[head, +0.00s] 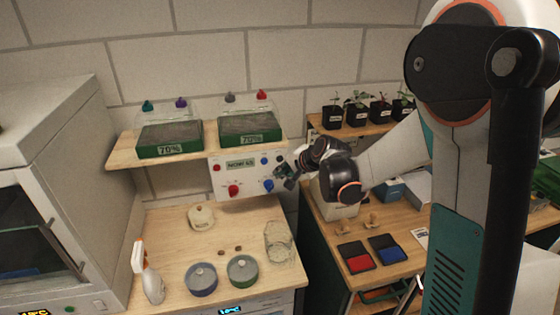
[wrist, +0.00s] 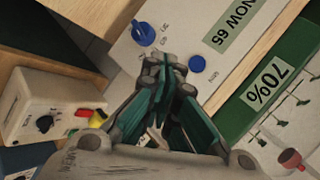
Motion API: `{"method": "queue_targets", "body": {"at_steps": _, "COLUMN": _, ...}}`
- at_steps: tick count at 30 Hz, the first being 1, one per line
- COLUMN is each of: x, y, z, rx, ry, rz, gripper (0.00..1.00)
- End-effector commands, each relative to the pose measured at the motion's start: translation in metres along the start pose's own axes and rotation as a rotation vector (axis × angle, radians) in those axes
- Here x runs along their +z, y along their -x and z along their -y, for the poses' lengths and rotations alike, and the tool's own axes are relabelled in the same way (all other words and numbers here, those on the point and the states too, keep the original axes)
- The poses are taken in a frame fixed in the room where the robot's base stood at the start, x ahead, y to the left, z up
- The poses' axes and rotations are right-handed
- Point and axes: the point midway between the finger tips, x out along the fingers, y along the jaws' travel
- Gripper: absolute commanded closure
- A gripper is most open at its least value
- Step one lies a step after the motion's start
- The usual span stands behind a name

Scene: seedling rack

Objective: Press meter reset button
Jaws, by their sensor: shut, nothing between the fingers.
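The meter panel (head: 243,176) is a white box front under the wooden shelf, with a green display in its upper middle. It has a red knob (head: 233,190) and a blue knob (head: 268,186), with a small red button (head: 216,168) and a small blue button (head: 265,160) above. In the wrist view the blue knob (wrist: 144,34) and blue button (wrist: 197,63) lie either side of my fingertips, beside the display (wrist: 236,27). My gripper (head: 283,178) is shut and empty, in front of the panel's right side. I cannot tell whether it touches the panel.
Two green seed trays (head: 168,140) labelled 70% stand on the shelf above. Below are a spray bottle (head: 148,272), two round tins and a glass jar (head: 278,241). A beige box with knobs (wrist: 45,105) stands close to my gripper.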

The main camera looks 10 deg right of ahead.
Motion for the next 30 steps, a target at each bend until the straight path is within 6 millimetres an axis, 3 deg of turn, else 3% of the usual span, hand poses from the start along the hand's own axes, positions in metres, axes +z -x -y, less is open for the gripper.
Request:
{"method": "queue_targets", "body": {"at_steps": 10, "x": 0.015, "y": 0.020, "z": -0.015, "rx": 0.000, "ry": 0.000, "rz": 0.000, "gripper": 1.00}}
{"method": "queue_targets", "body": {"at_steps": 30, "x": 0.017, "y": 0.023, "z": -0.016, "rx": 0.002, "ry": 0.007, "rz": 0.000, "gripper": 1.00}}
